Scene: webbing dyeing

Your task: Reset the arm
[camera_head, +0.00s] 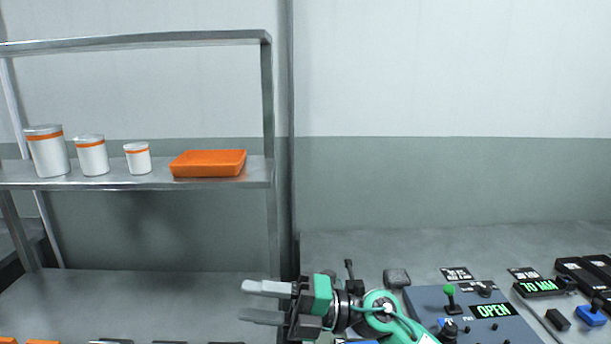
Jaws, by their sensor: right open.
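My right gripper (266,303) is at the lower middle of the head view, its fingers pointing left. The two grey fingers are apart, with nothing between them. It is in front of the lower shelf of the rack, left of the control panel. Part of my right arm (385,306), green and black, comes in from the bottom. My left gripper is out of view.
A metal rack (140,182) at left holds several white beakers with orange bands, such as this one (91,156), and an orange tray (208,163). A blue-grey control panel (462,322) reading "OPEN" and a "70 MM" display (540,287) are at right.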

